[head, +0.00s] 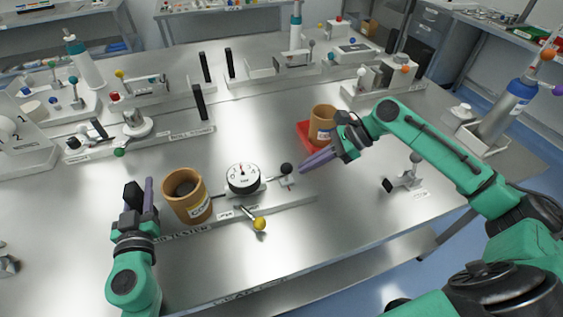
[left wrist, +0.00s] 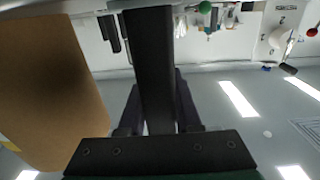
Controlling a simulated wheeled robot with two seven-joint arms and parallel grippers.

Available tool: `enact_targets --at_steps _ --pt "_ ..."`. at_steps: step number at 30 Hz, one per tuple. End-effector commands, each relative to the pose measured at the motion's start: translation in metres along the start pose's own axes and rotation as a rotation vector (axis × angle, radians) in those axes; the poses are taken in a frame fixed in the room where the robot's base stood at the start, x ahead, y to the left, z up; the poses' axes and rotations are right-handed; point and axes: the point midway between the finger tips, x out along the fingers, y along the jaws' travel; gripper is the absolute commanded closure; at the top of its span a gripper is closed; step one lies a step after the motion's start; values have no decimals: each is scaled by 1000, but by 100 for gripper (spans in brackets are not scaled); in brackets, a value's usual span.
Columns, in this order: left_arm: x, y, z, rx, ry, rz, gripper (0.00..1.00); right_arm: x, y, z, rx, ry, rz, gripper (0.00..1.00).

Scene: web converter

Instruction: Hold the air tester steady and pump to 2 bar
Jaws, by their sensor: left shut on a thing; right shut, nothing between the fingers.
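The air tester (head: 290,207) is a long pale base near the front of the table, with its name on the front edge. On it are a round white gauge (head: 243,178), a black-knobbed handle (head: 286,169) and a yellow-balled lever (head: 259,224). The gauge reading is too small to tell. A brown core (head: 188,198) stands upright at its left. My left gripper (head: 143,190) is shut on a black post (left wrist: 152,60) left of the core. My right gripper (head: 304,167) is shut and empty, its fingertips just right of the black knob; contact is unclear.
A red tray (head: 304,136) with another brown core (head: 321,118) stands behind my right gripper. A small fixture (head: 405,180) lies to the right. Other fixtures with black posts (head: 198,101) stand further back. Bare table lies between them and the tester.

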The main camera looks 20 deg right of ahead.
Motion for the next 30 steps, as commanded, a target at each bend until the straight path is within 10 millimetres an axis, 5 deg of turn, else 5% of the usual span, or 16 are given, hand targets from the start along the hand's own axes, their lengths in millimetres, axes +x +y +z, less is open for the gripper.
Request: enact_targets --at_steps 23,30 --pt "-1 0 10 0 -20 1 100 13 1 14 0 -3 0 100" --pt "-1 0 10 0 -20 1 100 -3 3 -6 4 3 -2 100"
